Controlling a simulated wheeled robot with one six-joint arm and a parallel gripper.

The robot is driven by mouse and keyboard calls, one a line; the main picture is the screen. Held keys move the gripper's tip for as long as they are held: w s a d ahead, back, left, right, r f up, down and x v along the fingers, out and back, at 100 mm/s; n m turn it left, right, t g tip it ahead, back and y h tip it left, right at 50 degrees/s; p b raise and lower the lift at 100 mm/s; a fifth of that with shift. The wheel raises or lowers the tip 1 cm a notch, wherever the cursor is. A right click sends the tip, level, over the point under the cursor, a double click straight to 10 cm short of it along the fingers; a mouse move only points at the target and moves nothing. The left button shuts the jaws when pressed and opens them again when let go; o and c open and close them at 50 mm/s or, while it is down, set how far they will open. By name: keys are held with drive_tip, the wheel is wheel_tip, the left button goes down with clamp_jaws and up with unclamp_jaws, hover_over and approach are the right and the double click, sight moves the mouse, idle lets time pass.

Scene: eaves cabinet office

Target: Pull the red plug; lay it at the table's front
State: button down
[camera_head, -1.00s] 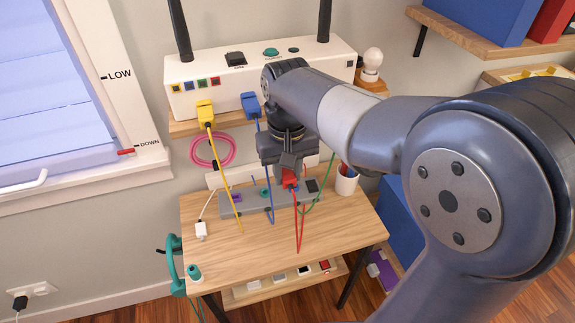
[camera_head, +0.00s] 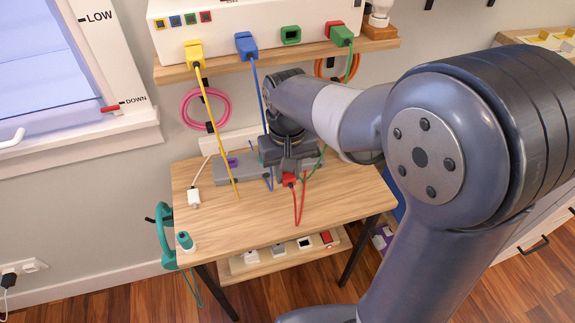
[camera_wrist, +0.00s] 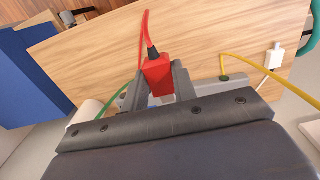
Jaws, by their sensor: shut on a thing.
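The red plug (camera_head: 289,180) with its red cable (camera_head: 302,205) is between the fingers of my gripper (camera_head: 288,172), low over the middle of the wooden table (camera_head: 240,218). In the wrist view the red plug (camera_wrist: 157,75) sits between both fingers of my gripper (camera_wrist: 160,85), its cable running away over the wood. I cannot tell whether the plug touches the tabletop. The grey power strip (camera_head: 233,172) lies along the table's back, partly hidden behind my gripper.
A yellow plug (camera_head: 194,52), a blue plug (camera_head: 246,43) and a green plug (camera_head: 341,36) sit at the white box (camera_head: 275,22) above; their cables hang down near my arm. A white plug (camera_head: 194,197) and a teal thing (camera_head: 186,241) occupy the table's left. The front middle is clear.

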sight(287, 209)
wheel_tip(287, 209, down, 11)
drive_tip(key=b, duration=0.6)
drive_tip(key=shift+f+b, duration=0.2)
drive_tip(key=shift+b, duration=0.15)
drive_tip(key=shift+f, duration=0.25)
drive_tip(key=c, duration=1.1)
unclamp_jaws()
drive_tip(key=shift+o, duration=0.2)
drive_tip(key=shift+r, duration=0.1)
wheel_tip(287, 209, up, 11)
drive_tip(key=shift+f+p, duration=0.15)
drive_tip(key=shift+p, duration=0.9)
